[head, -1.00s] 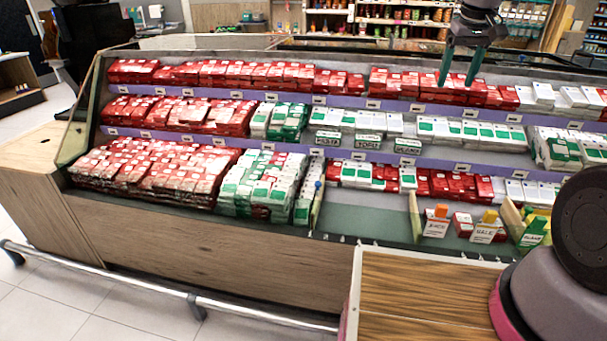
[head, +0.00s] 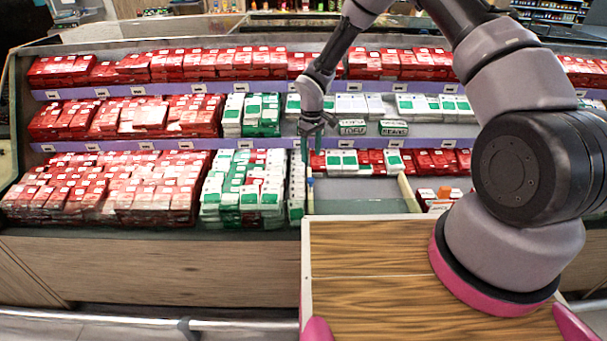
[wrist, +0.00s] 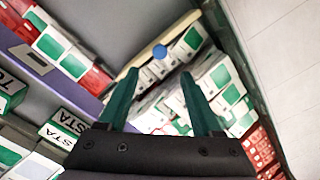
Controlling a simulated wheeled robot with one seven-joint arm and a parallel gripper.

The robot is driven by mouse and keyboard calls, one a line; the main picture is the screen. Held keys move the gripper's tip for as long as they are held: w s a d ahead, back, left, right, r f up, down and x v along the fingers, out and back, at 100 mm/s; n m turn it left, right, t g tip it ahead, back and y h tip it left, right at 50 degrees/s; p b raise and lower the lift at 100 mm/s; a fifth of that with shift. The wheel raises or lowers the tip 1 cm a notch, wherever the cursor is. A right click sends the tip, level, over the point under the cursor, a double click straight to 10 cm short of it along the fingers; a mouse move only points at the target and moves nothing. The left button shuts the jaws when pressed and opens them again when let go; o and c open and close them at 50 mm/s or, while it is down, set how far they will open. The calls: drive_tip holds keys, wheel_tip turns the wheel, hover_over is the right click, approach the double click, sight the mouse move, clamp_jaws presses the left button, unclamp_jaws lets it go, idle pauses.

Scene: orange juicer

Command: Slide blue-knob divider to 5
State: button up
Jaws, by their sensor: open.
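The blue-knob divider (head: 309,197) is a thin pale upright panel on the bottom shelf, with a small blue knob on its top front end. It stands between white-and-green boxes (head: 241,190) on its left and an empty stretch of shelf on its right. My gripper (head: 311,147) is open and points down above and behind the knob. In the wrist view, the blue knob (wrist: 160,52) shows just beyond and between my gripper's green fingertips (wrist: 160,76); they look apart from it. No position number is readable.
A second pale divider (head: 405,193) stands further right, with orange-topped tags (head: 443,193) beside it. The bare shelf (head: 360,205) between the dividers is clear in front. Red and white boxes (head: 355,161) sit behind it, below a purple shelf edge (head: 270,143).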

sight(311, 179)
wheel_tip(311, 179, down, 10)
drive_tip(key=shift+f, duration=0.2)
idle(0.3)
clamp_jaws()
idle(1.2)
